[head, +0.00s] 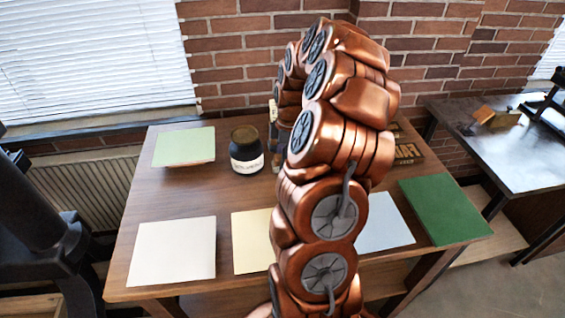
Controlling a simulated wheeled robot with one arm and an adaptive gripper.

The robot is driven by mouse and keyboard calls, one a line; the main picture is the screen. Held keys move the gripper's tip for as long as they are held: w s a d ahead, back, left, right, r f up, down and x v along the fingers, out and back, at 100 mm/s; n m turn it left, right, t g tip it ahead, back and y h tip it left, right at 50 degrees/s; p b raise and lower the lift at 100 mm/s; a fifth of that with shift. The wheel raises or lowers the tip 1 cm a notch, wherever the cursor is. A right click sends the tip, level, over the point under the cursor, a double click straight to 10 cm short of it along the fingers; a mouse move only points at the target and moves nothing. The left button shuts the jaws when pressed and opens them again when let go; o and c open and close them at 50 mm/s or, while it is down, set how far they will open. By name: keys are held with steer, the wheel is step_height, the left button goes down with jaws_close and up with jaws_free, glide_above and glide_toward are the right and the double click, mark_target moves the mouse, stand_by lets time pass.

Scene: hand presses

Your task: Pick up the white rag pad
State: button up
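A white square pad (173,251), which fits the white rag pad, lies flat near the front left corner of the brown wooden table (222,205). Its whole top face shows and nothing lies on it. My copper-coloured arm rises in front of the table's middle and folds back on itself, well to the right of the white pad. My gripper cannot be made out; the arm's own links hide whatever is behind them.
A cream pad (250,240), partly behind my arm, and a pale blue pad (385,224) lie along the front. A dark green pad (444,209) is at right. A pale green pad (184,147) and dark jar (246,150) are at the back. Bare wood surrounds the white pad.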

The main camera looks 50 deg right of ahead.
jaws_close()
stand_by(0.3)
step_height(320, 180, up, 10)
steer(key=b, duration=0.2)
steer(key=shift+b, duration=0.4)
